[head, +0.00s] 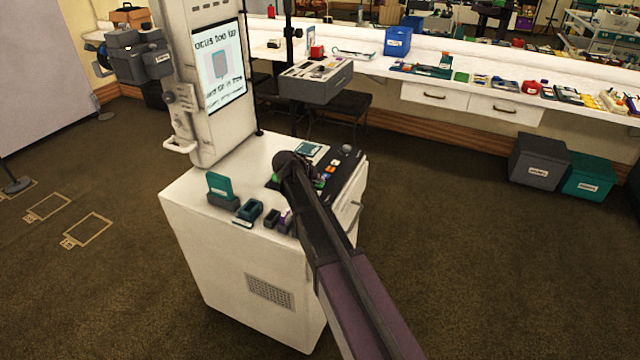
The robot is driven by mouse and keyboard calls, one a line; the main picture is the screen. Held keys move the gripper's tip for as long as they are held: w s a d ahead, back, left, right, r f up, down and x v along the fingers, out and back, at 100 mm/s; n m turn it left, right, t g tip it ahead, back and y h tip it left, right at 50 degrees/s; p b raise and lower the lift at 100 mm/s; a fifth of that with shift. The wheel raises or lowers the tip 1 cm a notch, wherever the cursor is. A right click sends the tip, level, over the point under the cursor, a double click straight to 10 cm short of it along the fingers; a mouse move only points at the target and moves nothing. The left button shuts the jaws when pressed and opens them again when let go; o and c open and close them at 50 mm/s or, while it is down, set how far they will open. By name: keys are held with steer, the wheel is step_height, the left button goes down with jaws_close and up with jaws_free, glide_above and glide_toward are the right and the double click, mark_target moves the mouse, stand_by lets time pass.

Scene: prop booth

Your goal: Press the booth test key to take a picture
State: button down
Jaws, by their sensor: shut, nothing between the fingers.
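The photo booth (255,285) is a white cabinet with a tall white column. The column's lit screen (218,65) shows dark lettering around a framed picture. A dark control panel (345,170) lies on the cabinet top, with small coloured keys (330,168) and a small display (310,150). I cannot tell which is the test key; my arm covers part of the panel. My arm reaches from the lower right, and its dark rounded wrist joint is over the panel's left part. My gripper's fingers are hidden behind my arm, so contact with a key cannot be seen.
A teal card holder (220,188) and small dark green trays (250,210) stand on the cabinet's front left. A grey box (315,82) stands behind the booth. A long white counter runs along the back. Grey and teal bins (590,177) sit right.

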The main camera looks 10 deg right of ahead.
steer(key=shift+r+p, duration=0.8)
steer(key=shift+r+p, duration=2.5)
steer(key=s+r+n+g+y+p, duration=0.1)
steer(key=s+g+y+p, duration=0.4)
steer(key=s, duration=2.3)
steer(key=r+y+p, duration=0.1)
steer(key=y+p, duration=0.1)
steer(key=p, duration=0.1)
steer(key=shift+s+d+r+n, duration=0.2)
steer(key=shift+s+r+n, duration=0.15)
steer(key=shift+s+n, duration=0.05)
